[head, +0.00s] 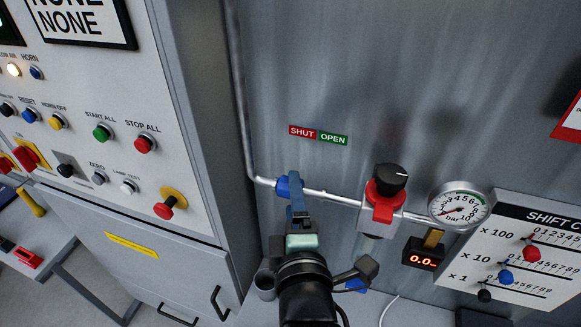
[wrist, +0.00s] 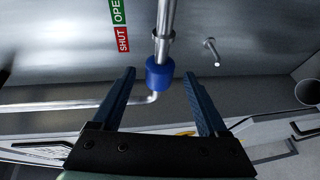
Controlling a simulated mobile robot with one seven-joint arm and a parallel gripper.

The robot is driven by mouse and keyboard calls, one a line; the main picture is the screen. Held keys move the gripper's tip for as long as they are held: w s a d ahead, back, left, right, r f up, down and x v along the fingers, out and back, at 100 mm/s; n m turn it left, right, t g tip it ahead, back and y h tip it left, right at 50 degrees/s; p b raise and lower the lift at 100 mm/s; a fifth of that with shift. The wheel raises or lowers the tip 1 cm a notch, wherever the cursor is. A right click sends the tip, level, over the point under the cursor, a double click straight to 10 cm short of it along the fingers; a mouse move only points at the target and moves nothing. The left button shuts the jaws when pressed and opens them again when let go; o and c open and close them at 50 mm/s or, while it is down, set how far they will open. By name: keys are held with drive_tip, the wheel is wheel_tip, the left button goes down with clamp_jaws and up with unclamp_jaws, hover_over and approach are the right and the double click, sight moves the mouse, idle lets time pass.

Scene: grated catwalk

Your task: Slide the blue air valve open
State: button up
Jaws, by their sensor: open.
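The blue air valve (head: 283,187) is a short blue sleeve around a thin metal pipe on the wall. It sits near the pipe's left bend, on the SHUT side of the red-and-green SHUT/OPEN label (head: 318,135). My gripper (head: 296,184) is at the valve and partly covers it in the head view. In the wrist view the blue sleeve (wrist: 160,73) lies between the two open fingers, with a gap on each side. The fingers do not appear to touch it there.
Right along the pipe are a red regulator with a black knob (head: 384,191), a pressure gauge (head: 459,205) and a display (head: 424,254) reading 0.0. A button cabinet (head: 205,150) stands close on the left. A slider panel (head: 527,250) is at the right.

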sight(313, 190)
drive_tip(key=w, duration=0.2)
drive_tip(key=w+p, duration=0.1)
drive_tip(key=w, duration=0.1)
drive_tip(key=w+f, duration=0.1)
drive_tip(key=w, duration=0.1)
drive_tip(key=shift+w+a+p, duration=0.3)
drive_tip(key=shift+w+p, duration=0.05)
drive_tip(key=shift+p, duration=0.05)
clamp_jaws()
drive_tip(key=d+b, duration=0.1)
drive_tip(key=d, duration=0.1)
drive_tip(key=s+d, duration=0.1)
drive_tip(key=d, duration=0.1)
drive_tip(key=shift+b, duration=0.4)
drive_tip(key=shift+c, duration=1.7)
unclamp_jaws()
drive_tip(key=shift+a, duration=0.3)
drive_tip(key=o, duration=0.3)
drive_tip(key=shift+d, duration=0.1)
